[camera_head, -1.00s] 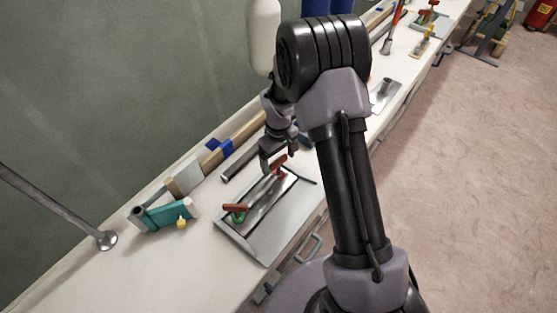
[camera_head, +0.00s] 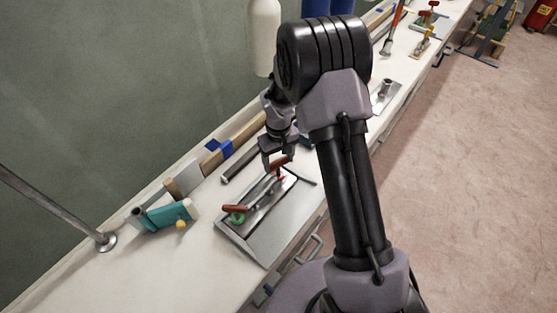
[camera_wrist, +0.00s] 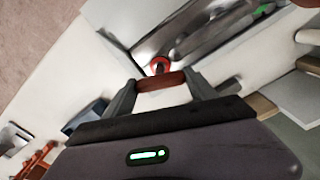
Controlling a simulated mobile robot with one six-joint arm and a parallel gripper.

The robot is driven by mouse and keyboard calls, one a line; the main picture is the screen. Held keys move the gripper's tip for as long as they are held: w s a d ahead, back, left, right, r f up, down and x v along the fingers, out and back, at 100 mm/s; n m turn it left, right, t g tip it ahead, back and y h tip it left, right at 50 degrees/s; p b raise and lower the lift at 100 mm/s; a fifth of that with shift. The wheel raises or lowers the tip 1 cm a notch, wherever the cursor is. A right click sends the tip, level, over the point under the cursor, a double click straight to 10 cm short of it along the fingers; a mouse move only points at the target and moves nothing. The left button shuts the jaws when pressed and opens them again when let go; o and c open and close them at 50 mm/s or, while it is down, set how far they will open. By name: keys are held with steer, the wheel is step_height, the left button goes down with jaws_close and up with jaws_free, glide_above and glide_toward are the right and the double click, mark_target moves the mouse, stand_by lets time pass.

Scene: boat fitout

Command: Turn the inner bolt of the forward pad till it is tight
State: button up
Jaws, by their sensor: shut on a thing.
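A grey metal pad plate (camera_head: 290,222) lies on the white bench, with a long shiny bar along its middle. A red-brown cross handle (camera_head: 234,208) with a green ring (camera_head: 238,218) stands at the bar's near end. A second red-brown handle (camera_head: 279,162) stands at its far end. My gripper (camera_head: 277,160) is over this far handle. In the wrist view my gripper (camera_wrist: 162,88) is shut on the handle (camera_wrist: 160,80), with one finger at each end. A red-orange ring (camera_wrist: 159,64) shows just beyond it. The bolt's shank is mostly hidden.
A teal tool (camera_head: 165,215) with a yellow knob and a metal post foot (camera_head: 105,241) stand to the left. A dark rod (camera_head: 242,163) and wooden rail (camera_head: 236,140) lie behind the plate.

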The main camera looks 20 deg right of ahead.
steer(key=m+b, duration=0.1)
steer(key=m, duration=0.5)
steer(key=shift+w+r, duration=0.1)
stand_by(0.5)
steer(key=o, duration=1.4)
steer(key=shift+c, duration=0.2)
step_height(320, 180, up, 17)
steer(key=p, duration=0.5)
steer(key=shift+r+p, duration=0.15)
steer(key=shift+p, duration=0.2)
